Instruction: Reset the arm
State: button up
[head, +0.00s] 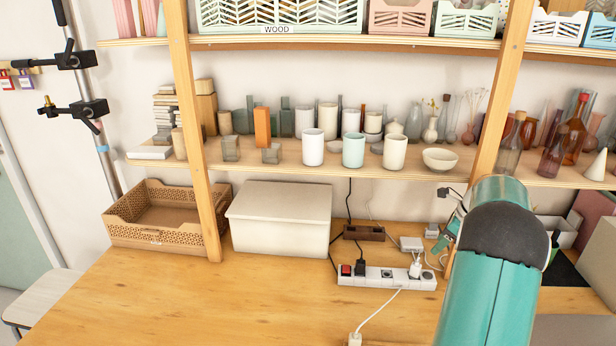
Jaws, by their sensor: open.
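My arm, teal with a dark grey joint cap, rises from the bottom right of the head view in front of the shelves. It covers part of the desk and the lower shelf on the right.
A wooden desk (200,300) has clear room at front left. On it are a brown basket (125,230), a lidded white box (280,240) and a power strip (385,278) with cables. The lower shelf (290,178) holds cups, bottles and vases. A post (195,140) stands left.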

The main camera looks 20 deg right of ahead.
jog(key=s+a+r+n, duration=0.1)
jog(key=a+r+n, duration=0.4)
jog(key=a, duration=0.4)
jog(key=a+r+n+h, duration=0.1)
jog(key=a+r+n, duration=0.3)
jog(key=a, duration=0.6)
jog(key=s+a+r+n, duration=0.1)
jog(key=a+r+n, duration=0.4)
jog(key=a, duration=0.4)
jog(key=s+a+f+n+t+h, duration=0.1)
jog(key=s+a+f+n, duration=0.1)
jog(key=s+a+n, duration=1.3)
jog(key=s+a, duration=0.2)
jog(key=a, duration=0.2)
jog(key=shift+s+n+t, duration=0.25)
jog(key=shift+n+t, duration=0.05)
jog(key=shift+n, duration=0.1)
